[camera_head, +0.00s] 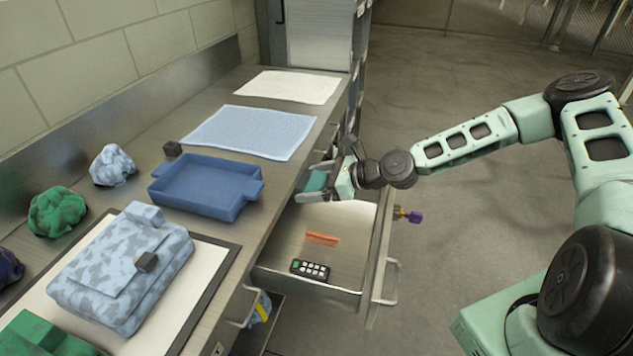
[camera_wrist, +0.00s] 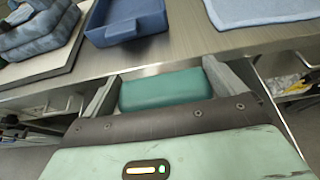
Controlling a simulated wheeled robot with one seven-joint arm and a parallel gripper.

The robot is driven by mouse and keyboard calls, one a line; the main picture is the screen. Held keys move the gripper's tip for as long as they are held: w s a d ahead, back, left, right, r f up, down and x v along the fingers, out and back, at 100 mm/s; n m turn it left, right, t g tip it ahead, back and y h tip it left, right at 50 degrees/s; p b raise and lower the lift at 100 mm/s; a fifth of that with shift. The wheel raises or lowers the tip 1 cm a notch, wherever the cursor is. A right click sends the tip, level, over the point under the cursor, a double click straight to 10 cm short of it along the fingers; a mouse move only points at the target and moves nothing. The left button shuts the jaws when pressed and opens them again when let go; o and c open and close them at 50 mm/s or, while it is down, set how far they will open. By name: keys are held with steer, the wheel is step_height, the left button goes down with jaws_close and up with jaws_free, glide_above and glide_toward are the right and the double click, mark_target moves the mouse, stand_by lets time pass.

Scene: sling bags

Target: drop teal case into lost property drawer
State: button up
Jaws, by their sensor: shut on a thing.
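The teal case (camera_head: 316,181) is held in my gripper (camera_head: 328,178) at the far end of the open drawer, near the counter's front edge. In the wrist view the teal case (camera_wrist: 161,90) lies between the two grey fingers of my gripper (camera_wrist: 160,88), one on each side. The open drawer (camera_head: 335,222) is pulled out from under the counter. A small dark remote with light buttons (camera_head: 310,269) and a flat orange-brown item (camera_head: 322,239) lie on its floor. I cannot tell exactly how high the case is above the drawer.
The counter carries a blue tray (camera_head: 205,187), a light blue cloth (camera_head: 250,131), a white cloth (camera_head: 287,86) and a blue patterned bag (camera_head: 122,268). Crumpled green (camera_head: 57,211) and grey-blue (camera_head: 112,165) bundles sit by the wall. Open floor (camera_head: 450,110) lies to the right.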

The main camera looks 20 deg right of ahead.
step_height(320, 180, down, 6)
steer(key=b, duration=0.5)
steer(key=shift+r, duration=0.1)
steer(key=o, duration=0.6)
steer(key=shift+d, duration=0.1)
steer(key=b+v, duration=0.1)
steer(key=v, duration=1.6)
steer(key=shift+s+d, duration=0.1)
steer(key=shift+s, duration=0.1)
